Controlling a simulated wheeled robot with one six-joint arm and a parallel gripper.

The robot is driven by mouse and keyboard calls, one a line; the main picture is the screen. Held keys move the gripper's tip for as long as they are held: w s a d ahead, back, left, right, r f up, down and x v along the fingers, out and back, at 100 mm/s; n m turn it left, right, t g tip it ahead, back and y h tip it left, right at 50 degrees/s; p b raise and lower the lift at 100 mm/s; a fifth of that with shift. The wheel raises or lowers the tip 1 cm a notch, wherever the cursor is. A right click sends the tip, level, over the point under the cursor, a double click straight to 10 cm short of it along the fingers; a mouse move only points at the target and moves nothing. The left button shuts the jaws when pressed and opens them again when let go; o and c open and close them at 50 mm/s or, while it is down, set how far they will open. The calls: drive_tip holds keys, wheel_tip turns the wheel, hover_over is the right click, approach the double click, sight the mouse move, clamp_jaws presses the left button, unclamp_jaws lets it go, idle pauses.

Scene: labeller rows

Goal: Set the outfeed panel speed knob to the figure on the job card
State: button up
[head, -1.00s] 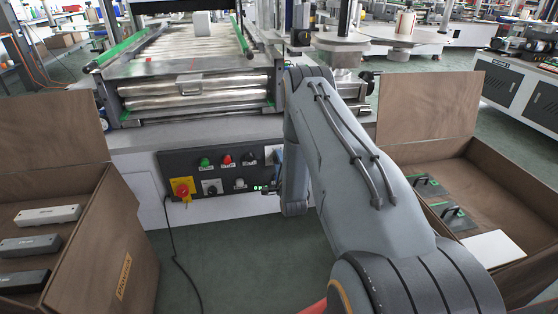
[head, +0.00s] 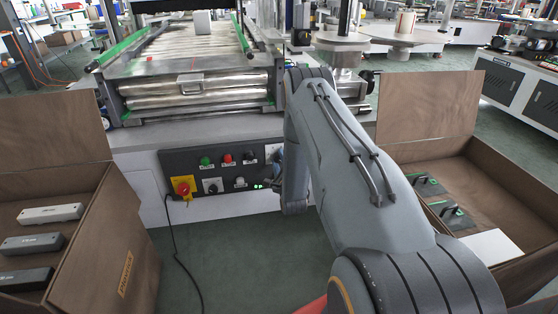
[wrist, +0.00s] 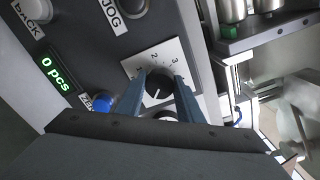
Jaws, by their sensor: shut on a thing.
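The speed knob (wrist: 160,86) is black with a white pointer line, on a white dial plate (wrist: 143,61) with printed figures in the wrist view. The figures 2 and 3 show above it; others are hidden or too small to read. My gripper (wrist: 159,88) has its two blue fingers closed on the knob's sides. The pointer's exact setting is unclear. In the head view the dark outfeed panel (head: 223,189) sits under the conveyor; my arm hides the knob, and my gripper (head: 275,165) is at the panel's right end. I cannot make out a job card.
A green display (wrist: 57,74) reads "0 pcs" beside a blue button (wrist: 103,102). The panel has a red emergency stop (head: 183,187) on yellow. Open brown crates stand left (head: 125,235) and right (head: 430,112). A black cable (head: 178,255) hangs to the floor.

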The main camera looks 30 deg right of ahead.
drive_tip(key=shift+f, duration=0.1)
drive_tip(key=o, duration=1.1)
drive_tip(key=shift+c, duration=0.2)
drive_tip(key=shift+s, duration=0.1)
drive_tip(key=p+v, duration=0.1)
drive_tip(key=v, duration=0.6)
drive_tip(key=shift+s, duration=0.35)
drive_tip(key=shift+a, duration=0.15)
